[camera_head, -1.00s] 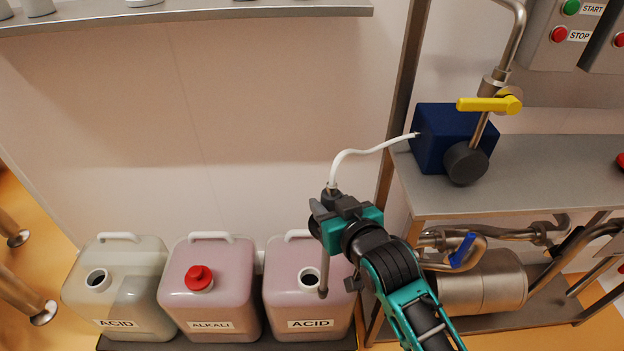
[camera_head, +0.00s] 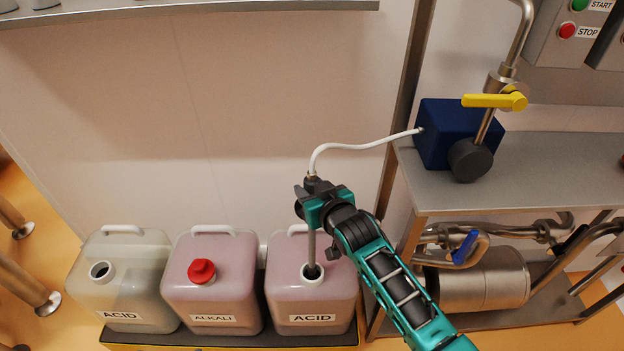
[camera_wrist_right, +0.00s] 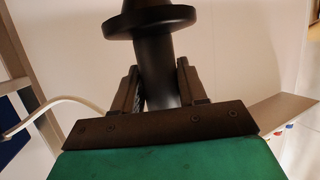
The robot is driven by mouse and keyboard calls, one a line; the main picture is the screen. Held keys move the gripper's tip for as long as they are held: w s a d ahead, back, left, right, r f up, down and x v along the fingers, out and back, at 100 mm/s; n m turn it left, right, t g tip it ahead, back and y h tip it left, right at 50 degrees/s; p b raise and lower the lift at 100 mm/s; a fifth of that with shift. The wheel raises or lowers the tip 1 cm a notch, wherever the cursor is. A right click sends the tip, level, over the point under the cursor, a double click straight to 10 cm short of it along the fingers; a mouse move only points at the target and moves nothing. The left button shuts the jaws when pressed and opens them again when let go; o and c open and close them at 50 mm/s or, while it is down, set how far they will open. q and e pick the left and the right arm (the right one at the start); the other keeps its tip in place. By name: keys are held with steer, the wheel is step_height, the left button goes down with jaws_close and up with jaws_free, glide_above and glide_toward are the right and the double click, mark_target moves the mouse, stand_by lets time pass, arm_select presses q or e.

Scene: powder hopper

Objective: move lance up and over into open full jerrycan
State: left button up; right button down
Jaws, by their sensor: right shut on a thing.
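My right gripper (camera_head: 317,200) is shut on the lance, a thin grey metal tube (camera_head: 311,245) that hangs nearly upright below it. A white hose runs from the lance's top. In the right wrist view the fingers (camera_wrist_right: 158,92) close around the lance's black, flanged upper part (camera_wrist_right: 150,22). The lance's lower end overlaps the open mouth of the right ACID jerrycan (camera_head: 285,292), which is pinkish and looks full. I cannot tell how far the tip is inside. The left ACID jerrycan (camera_head: 145,270) is also open and paler. My left gripper is out of view.
The ALKALI jerrycan (camera_head: 212,290) with a red cap stands between the two ACID cans. The white hose (camera_head: 350,146) leads to a blue box (camera_head: 440,130) on a metal shelf (camera_head: 560,165). A steel post (camera_head: 405,110) stands right of the cans.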

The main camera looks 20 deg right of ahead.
steer(key=b, duration=0.2)
glide_above(314, 263)
steer(key=w, duration=0.1)
step_height(314, 263, down, 5)
steer(key=shift+w+a+r, duration=0.1)
steer(key=shift+w+r, duration=0.05)
step_height(314, 263, down, 12)
steer(key=b, duration=1.2)
steer(key=shift+f+b, duration=0.25)
steer(key=shift+b, duration=0.05)
step_height(314, 263, down, 9)
steer(key=b, duration=0.9)
steer(key=shift+b, duration=0.3)
steer(key=shift+f+b, duration=0.45)
steer(key=shift+f, duration=0.6)
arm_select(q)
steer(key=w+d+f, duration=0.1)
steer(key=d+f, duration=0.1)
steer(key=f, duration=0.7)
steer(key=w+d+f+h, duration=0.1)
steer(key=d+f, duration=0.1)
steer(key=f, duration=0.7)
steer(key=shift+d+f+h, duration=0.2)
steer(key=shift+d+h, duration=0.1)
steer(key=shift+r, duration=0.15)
